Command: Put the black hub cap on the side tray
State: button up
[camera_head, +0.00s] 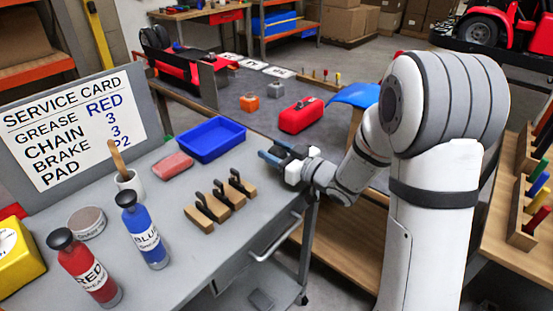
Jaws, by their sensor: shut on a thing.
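My gripper (279,156) is over the right edge of the grey cart top, right of the blue tray. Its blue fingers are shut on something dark. It seems to be the black hub cap, but it is mostly hidden by the fingers, and its shape cannot be made out. The blue tray (211,139) lies on the cart top near its back edge and looks empty. A gap separates my gripper from the tray. I cannot tell the height of the gripper above the cart.
On the cart (180,238) are wooden blocks with black pieces (220,202), a pink block (173,166), a white cup (130,185), a blue bottle (145,232), a red bottle (87,270) and a round tin (86,223). A service card (73,130) stands behind. A red box (301,115) sits on the far bench.

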jog(key=shift+f, duration=1.1)
jog(key=shift+f, duration=0.1)
jog(key=shift+f+b, duration=0.2)
jog(key=shift+b, duration=0.1)
jog(key=o, duration=1.1)
jog(key=shift+r, duration=0.1)
jog(key=shift+r, duration=0.2)
jog(key=v, duration=1.2)
